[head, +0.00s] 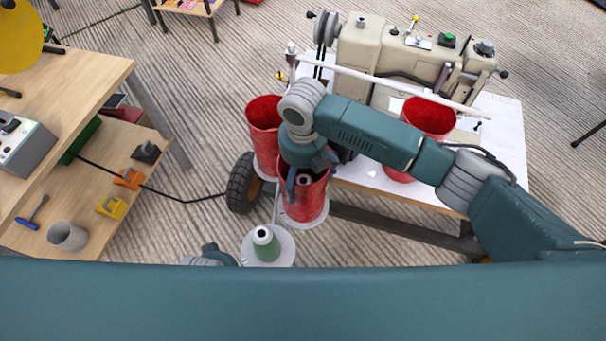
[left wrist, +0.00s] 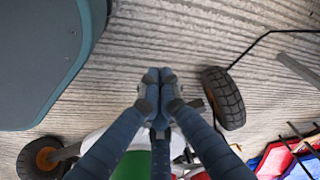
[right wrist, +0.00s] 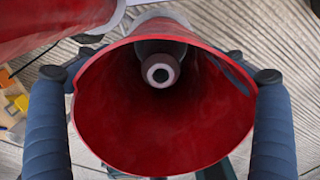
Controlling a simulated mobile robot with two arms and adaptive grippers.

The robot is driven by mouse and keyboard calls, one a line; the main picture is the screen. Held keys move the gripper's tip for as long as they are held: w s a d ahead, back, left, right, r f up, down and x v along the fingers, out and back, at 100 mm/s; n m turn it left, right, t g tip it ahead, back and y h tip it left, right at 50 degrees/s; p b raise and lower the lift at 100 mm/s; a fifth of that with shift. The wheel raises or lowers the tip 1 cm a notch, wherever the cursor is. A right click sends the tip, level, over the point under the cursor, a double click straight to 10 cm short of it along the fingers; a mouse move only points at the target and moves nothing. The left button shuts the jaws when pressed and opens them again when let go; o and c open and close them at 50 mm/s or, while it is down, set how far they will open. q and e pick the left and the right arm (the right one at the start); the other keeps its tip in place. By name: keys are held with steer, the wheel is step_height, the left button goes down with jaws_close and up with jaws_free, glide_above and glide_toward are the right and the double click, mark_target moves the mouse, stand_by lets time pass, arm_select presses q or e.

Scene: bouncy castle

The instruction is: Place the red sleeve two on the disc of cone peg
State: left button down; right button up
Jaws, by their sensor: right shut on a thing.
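A red sleeve (head: 304,203) is in my right gripper (head: 306,176). In the right wrist view, the sleeve (right wrist: 110,110) fills the space between the fingers. A peg with a pale round tip (right wrist: 160,72) shows inside it, so the sleeve is around the peg. A white disc (head: 310,224) shows under the sleeve's lower end; I cannot tell whether they touch. A second red sleeve (head: 262,118) stands just left of it, and a third (head: 430,113) is on the white table. My left gripper (left wrist: 161,80) has its fingertips together, with nothing visible between them.
A green cone (head: 266,248) stands on another white disc (head: 285,252) close by. A beige machine (head: 370,50) stands on the white table (head: 505,125), with a white rod (head: 350,72) along its front. A wooden shelf (head: 80,190) is at left. A black wheel (head: 241,183) is near the sleeves.

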steer(key=shift+f, duration=0.15)
steer(key=o, duration=0.9)
steer(key=shift+r, duration=0.2)
arm_select(q)
steer(key=s+f+p, duration=0.2)
steer(key=s+f, duration=0.2)
steer(key=f, duration=0.3)
steer(key=shift+a+g, duration=0.25)
steer(key=shift+g, duration=0.05)
arm_select(e)
step_height(320, 180, up, 12)
arm_select(q)
steer(key=shift+s, duration=0.1)
